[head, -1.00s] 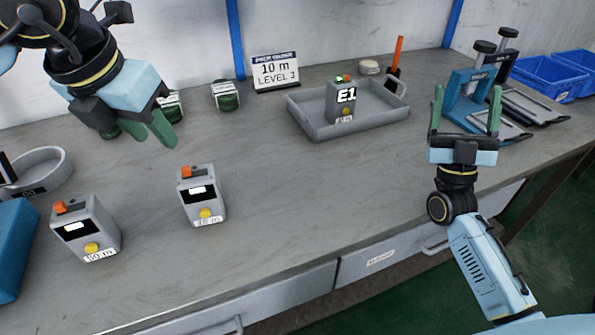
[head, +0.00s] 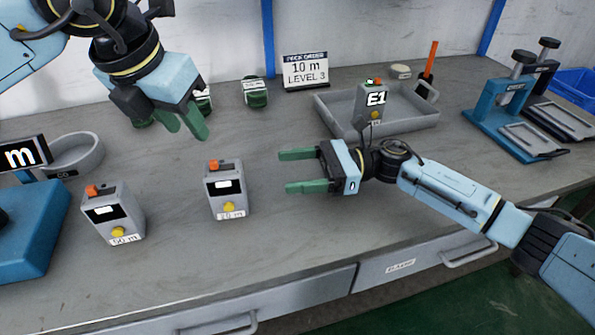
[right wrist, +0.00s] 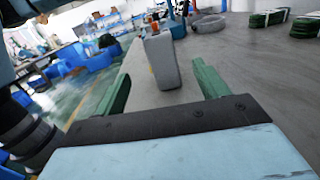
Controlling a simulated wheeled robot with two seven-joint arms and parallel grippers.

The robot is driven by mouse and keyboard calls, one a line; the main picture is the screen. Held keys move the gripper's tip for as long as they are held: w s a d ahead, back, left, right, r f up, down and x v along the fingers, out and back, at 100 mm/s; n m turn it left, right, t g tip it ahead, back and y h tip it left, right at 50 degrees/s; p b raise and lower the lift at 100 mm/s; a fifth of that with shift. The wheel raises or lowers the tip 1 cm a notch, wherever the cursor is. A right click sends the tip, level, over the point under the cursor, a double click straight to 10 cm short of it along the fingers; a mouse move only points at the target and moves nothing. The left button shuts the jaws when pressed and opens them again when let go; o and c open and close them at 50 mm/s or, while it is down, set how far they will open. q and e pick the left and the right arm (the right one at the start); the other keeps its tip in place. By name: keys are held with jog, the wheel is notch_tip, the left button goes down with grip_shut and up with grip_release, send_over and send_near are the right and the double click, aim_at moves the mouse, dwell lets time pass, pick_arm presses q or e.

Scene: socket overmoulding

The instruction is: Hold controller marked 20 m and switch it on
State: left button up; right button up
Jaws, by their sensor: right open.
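A grey controller (head: 226,190) with an orange switch, a dark display and a yellow button stands upright mid-table; its small label seems to read 20 m. Another controller (head: 114,214), labelled 50 m, stands to its left. A third controller (head: 370,103), showing E1 with a green light, stands in the grey tray. My right gripper (head: 285,171) is open and empty, right of the middle controller, fingers pointing at it. In the right wrist view a grey controller (right wrist: 162,62) shows ahead between the fingers. My left gripper (head: 184,131) hangs empty above the back left, fingertips slightly apart.
The grey tray (head: 335,116) stands behind my right gripper. A sign (head: 305,70) reads 10 m, level 3. Green bundles (head: 256,93) lie at the back, a grey ring dish (head: 78,155) at left, blue clamp stands (head: 495,108) at right. The front middle is clear.

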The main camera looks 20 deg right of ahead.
aim_at(226, 183)
jog(key=shift+a+f, duration=0.1)
jog(key=shift+f, duration=0.2)
jog(key=shift+a+f+n, duration=0.1)
jog(key=shift+a+n, duration=0.15)
jog(key=shift+n, duration=0.05)
jog(key=a, duration=0.4)
jog(key=w+a, duration=0.1)
jog(key=a, duration=0.7)
jog(key=shift+w+a, duration=0.15)
jog(key=shift+a, duration=0.2)
jog(key=shift+c, duration=0.3)
